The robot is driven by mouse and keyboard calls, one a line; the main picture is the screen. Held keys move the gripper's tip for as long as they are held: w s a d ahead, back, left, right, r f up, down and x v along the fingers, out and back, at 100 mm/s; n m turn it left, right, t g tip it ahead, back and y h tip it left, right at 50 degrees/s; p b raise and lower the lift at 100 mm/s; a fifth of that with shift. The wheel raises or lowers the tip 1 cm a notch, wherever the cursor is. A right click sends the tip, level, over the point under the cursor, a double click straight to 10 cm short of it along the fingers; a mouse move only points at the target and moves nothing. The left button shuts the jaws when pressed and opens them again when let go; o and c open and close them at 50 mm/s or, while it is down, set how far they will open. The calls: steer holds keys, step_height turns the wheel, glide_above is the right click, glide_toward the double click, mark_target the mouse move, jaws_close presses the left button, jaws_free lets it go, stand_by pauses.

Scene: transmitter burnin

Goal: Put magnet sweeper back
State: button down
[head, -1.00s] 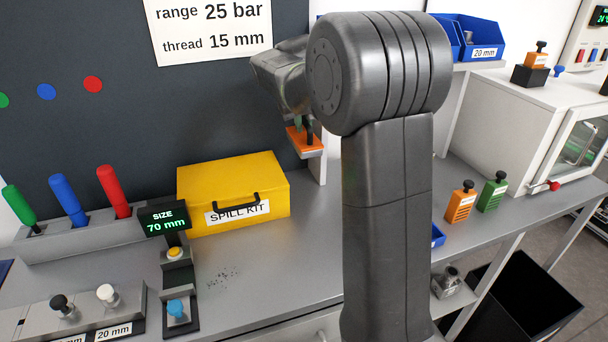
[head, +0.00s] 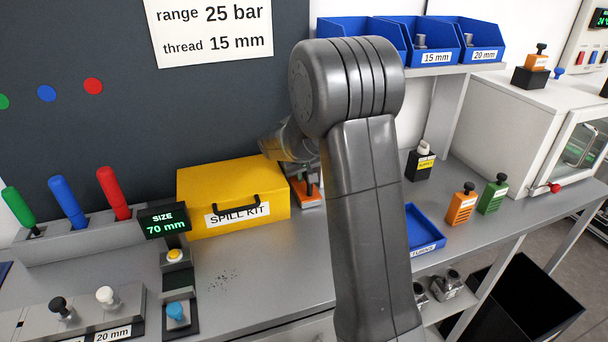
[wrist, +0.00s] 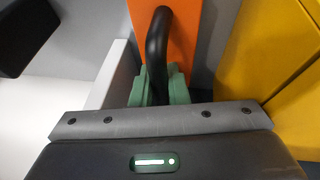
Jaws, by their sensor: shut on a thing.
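The magnet sweeper, an orange block (head: 308,198) with a black handle, is low over the bench just right of the yellow spill kit. In the wrist view its orange face (wrist: 185,35) and black curved handle (wrist: 157,45) lie straight ahead. My gripper (wrist: 158,92) has green fingers and is shut on the handle. In the head view my gripper (head: 304,172) is partly hidden behind my arm. I cannot tell whether the sweeper touches the bench.
The yellow spill kit (head: 232,200) stands close on the left and shows at the right of the wrist view (wrist: 290,70). A white panel (wrist: 105,75) is close on the other side. Dark specks (head: 217,278) lie on open bench. A blue tray (head: 424,235) is right of my arm.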

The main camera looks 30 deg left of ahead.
steer(key=shift+r, duration=0.1)
steer(key=c, duration=1.4)
jaws_free()
steer(key=shift+f, duration=0.2)
steer(key=shift+s+r, duration=0.1)
steer(key=shift+r, duration=0.3)
steer(key=v, duration=1.1)
steer(key=shift+s+r, duration=0.15)
steer(key=shift+r, duration=0.05)
steer(key=shift+d, duration=0.15)
